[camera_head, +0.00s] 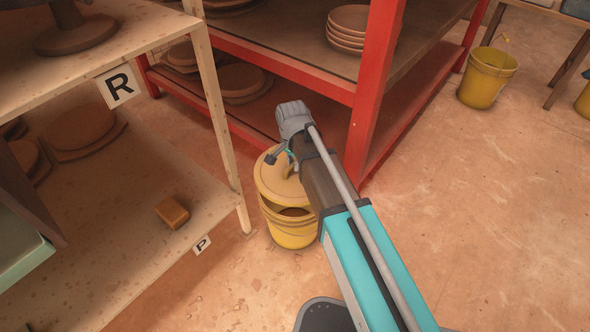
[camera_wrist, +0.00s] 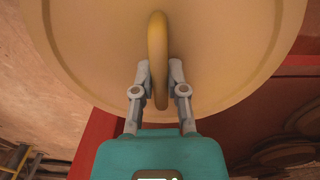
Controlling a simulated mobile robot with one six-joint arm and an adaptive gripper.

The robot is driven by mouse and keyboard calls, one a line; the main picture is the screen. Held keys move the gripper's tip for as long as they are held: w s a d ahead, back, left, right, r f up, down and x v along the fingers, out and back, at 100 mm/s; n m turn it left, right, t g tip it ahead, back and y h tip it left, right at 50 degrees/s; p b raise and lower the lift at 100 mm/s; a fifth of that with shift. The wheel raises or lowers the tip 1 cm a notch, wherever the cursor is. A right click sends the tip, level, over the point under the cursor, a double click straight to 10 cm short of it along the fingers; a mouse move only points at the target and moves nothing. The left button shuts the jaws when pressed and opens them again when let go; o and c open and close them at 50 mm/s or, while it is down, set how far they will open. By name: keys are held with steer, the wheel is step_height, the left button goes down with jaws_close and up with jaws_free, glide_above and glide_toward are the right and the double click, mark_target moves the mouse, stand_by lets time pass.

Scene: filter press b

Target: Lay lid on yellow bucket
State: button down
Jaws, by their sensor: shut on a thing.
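The lid (camera_head: 277,187) is a round yellow-tan disc, held tilted over the yellow bucket (camera_head: 292,232) in the head view. A gap shows the bucket's dark inside at the right, below the lid. In the wrist view the lid (camera_wrist: 100,45) fills the top, with a loop handle (camera_wrist: 157,50) in its middle. My gripper (camera_wrist: 158,80) is shut on this handle, one finger on each side. In the head view my gripper (camera_head: 287,166) is partly hidden by my arm. The head view does not clearly show whether the lid's edge touches the bucket rim.
A red shelf (camera_head: 372,90) with plates stands behind the bucket. Another yellow bucket (camera_head: 486,80) stands at the back right. The floor at right is clear.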

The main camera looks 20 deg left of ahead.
mark_target(294, 178)
steer(key=shift+a+f, duration=0.1)
steer(key=shift+f, duration=0.3)
steer(key=shift+f+b, duration=0.15)
steer(key=shift+b, duration=0.2)
steer(key=shift+f+b, duration=3)
steer(key=shift+f+b, duration=0.45)
stand_by(0.4)
stand_by(0.3)
steer(key=shift+c, duration=0.6)
jaws_free()
steer(key=shift+r, duration=0.1)
